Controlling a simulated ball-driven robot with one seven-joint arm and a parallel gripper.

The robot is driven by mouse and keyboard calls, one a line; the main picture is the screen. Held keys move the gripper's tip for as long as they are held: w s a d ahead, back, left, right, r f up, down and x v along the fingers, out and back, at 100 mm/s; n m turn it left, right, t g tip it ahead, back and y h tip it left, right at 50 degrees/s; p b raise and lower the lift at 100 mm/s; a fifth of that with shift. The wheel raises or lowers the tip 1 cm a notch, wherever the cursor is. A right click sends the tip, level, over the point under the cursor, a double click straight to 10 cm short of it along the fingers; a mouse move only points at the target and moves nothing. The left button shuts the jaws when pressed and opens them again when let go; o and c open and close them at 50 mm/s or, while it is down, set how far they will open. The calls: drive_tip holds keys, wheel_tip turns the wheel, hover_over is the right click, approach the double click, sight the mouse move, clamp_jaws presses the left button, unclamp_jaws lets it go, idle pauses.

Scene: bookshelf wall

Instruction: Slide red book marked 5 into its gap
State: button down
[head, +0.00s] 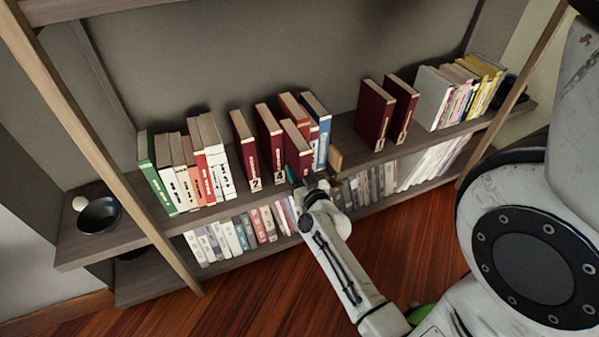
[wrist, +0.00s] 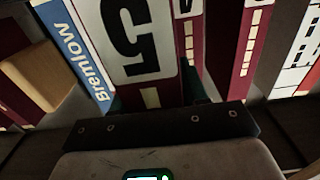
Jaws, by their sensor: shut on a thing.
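The red book marked 5 (head: 296,150) stands upright and sticks out in front of the row, between the red book marked 4 (head: 268,140) and the blue book (head: 318,130). My gripper (head: 312,182) is shut on its lower part at the shelf's front. In the wrist view the 5 on the book's spine (wrist: 138,35) appears upside down between the dark fingers (wrist: 155,98). The blue book (wrist: 75,45) is close on its left there. Another red book (head: 292,104) shows behind it in the head view. The gap itself is hidden behind the held book.
A wooden block (head: 335,160) stands right of the blue book, close to my gripper; it also shows in the wrist view (wrist: 38,75). The red book marked 2 (head: 244,150) stands left of 4. Two dark red books (head: 375,115) stand further right. Lower-shelf books (head: 235,235) sit below.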

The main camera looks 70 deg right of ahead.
drive_tip(key=shift+w+d+r, duration=0.1)
drive_tip(key=shift+d+r, duration=0.05)
drive_tip(key=shift+r, duration=0.05)
drive_tip(key=shift+x, duration=1.25)
drive_tip(key=shift+f, duration=0.25)
drive_tip(key=c, duration=0.5)
unclamp_jaws()
drive_tip(key=shift+f, duration=0.25)
drive_tip(key=p+v, duration=0.1)
drive_tip(key=v, duration=1)
drive_tip(key=shift+p, duration=0.35)
